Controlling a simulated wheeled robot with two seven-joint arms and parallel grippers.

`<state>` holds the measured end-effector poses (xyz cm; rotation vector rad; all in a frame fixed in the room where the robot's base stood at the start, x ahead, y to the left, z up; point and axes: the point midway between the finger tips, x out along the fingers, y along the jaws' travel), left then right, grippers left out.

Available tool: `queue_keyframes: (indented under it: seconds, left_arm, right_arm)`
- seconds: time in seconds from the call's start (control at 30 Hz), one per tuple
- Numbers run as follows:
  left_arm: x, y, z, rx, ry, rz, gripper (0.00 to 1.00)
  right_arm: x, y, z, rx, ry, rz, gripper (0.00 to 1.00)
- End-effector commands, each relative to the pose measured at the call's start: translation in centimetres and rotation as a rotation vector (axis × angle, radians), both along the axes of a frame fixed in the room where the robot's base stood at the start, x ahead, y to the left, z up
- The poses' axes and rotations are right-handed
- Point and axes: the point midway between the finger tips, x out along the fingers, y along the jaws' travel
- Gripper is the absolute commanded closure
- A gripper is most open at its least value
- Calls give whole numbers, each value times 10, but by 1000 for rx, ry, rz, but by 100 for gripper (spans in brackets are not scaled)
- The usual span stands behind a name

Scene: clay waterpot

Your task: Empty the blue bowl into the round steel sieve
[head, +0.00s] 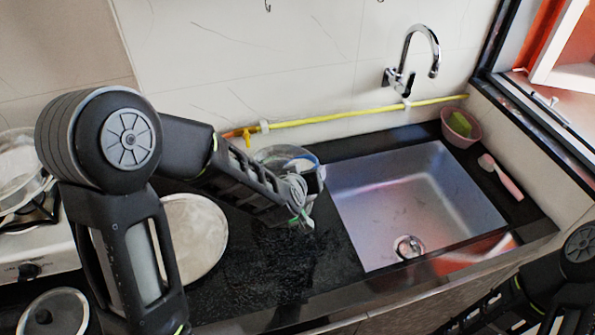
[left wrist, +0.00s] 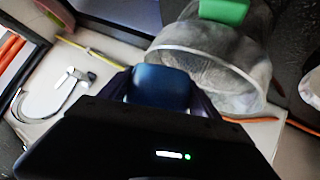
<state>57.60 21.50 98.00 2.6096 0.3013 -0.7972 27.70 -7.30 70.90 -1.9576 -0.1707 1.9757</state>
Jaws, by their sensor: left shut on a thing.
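My left gripper (head: 303,198) is over the dark counter, left of the sink. In the left wrist view it is shut on the blue bowl (left wrist: 162,87), which shows as a dark blue shape between the fingers. The bowl's inside and contents are hidden. The round steel sieve (left wrist: 240,68), with a pale mesh and a wide rim, is just beyond the bowl in that view; I cannot tell whether they touch. In the head view a round metallic rim, likely the sieve (head: 272,152), shows partly behind my left gripper. My right arm enters at the lower right; its gripper is out of view.
The sink (head: 410,200) lies right of my left gripper, with a tap (head: 405,75) behind it. A pink bowl (head: 461,127) with a green sponge stands at the back right. A large round pale disc (head: 205,240) lies on the left. A green object (left wrist: 222,11) is beside the sieve.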

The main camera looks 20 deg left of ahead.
Motion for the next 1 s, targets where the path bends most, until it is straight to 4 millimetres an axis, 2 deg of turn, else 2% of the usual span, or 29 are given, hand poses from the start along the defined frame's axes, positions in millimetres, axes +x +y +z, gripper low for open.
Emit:
queue_keyframes:
  seconds: [0.23, 0.5, 1.0]
  left_arm:
    - [0, 0, 0, -16, 4, 0, 75]
    - [0, -1, 1, -112, 40, 0, 75]
    - [0, -1, 1, -113, 41, 0, 75]
  right_arm:
    - [0, 0, -1, 0, 0, 0, 64]
    - [0, 0, -4, 1, -2, 0, 64]
    - [0, 0, -4, 1, -1, 1, 64]
